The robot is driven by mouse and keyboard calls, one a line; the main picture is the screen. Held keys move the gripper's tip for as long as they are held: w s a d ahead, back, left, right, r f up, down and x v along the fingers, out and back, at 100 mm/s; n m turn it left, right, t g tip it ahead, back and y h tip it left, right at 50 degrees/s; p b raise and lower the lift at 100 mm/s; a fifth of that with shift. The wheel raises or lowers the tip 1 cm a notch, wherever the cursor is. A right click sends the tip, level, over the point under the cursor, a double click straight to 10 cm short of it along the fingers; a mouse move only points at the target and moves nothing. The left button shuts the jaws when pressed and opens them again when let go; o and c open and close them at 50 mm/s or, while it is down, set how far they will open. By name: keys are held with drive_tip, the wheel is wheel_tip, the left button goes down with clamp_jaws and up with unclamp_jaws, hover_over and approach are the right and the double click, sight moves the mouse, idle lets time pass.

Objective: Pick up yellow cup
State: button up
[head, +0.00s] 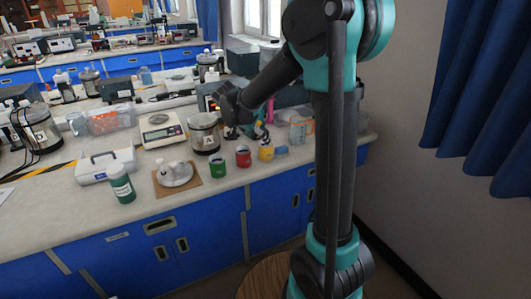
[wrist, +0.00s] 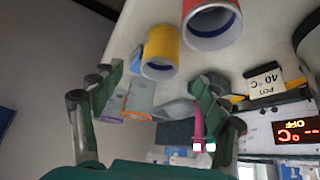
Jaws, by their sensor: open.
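The yellow cup (head: 266,153) stands upright on the bench near its front edge, right of the red cup (head: 243,157). In the wrist view, which looks upside down, the yellow cup (wrist: 160,47) shows its dark bluish open mouth ahead of my fingers. My gripper (head: 247,133) is above and behind the cups in the head view. In the wrist view my gripper (wrist: 155,92) is open, with one finger on each side and nothing held. The yellow cup lies between the fingers' lines but beyond the tips, apart from them.
The red cup (wrist: 209,20) is close beside the yellow cup. A green cup (head: 208,163) stands further left. A small blue item (head: 281,149) sits right of the yellow cup. A glass pot (head: 205,135) and a heater with a red display (wrist: 297,130) are nearby.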

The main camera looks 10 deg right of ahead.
sight(266, 148)
drive_tip(key=x, duration=1)
drive_tip(key=shift+w+a, duration=0.1)
drive_tip(key=shift+r, duration=0.1)
drive_tip(key=c, duration=1.3)
drive_tip(key=shift+o, duration=0.2)
